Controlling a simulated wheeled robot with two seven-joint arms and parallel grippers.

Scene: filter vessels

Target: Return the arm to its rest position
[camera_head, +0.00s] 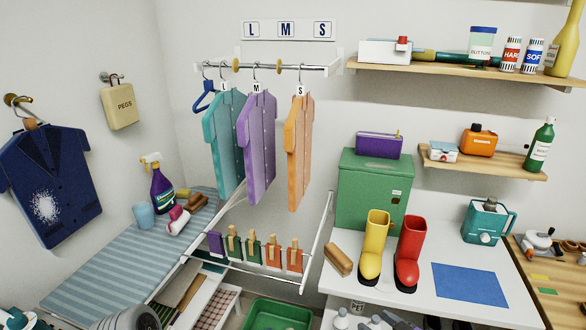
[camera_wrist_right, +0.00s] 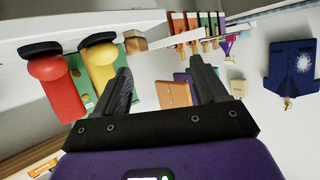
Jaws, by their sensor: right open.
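My right gripper (camera_wrist_right: 160,78) shows in the right wrist view. Its two dark fingers stand well apart and nothing is between them. The wrist picture is upside down; the yellow boot (camera_wrist_right: 101,62) and red boot (camera_wrist_right: 55,85) appear beyond the fingers on its left. The orange shirt (camera_wrist_right: 174,94) appears behind the gap between the fingers, apart from them. In the head view I cannot make out either gripper's fingertips. My left gripper is not in view.
The yellow boot (camera_head: 374,245) and red boot (camera_head: 409,250) stand on the white counter (camera_head: 400,300), beside a brush (camera_head: 338,260) and blue mat (camera_head: 470,285). Shirts hang from a rail (camera_head: 275,67) above a pegged rack (camera_head: 318,240). A striped ironing board (camera_head: 110,265) is at left.

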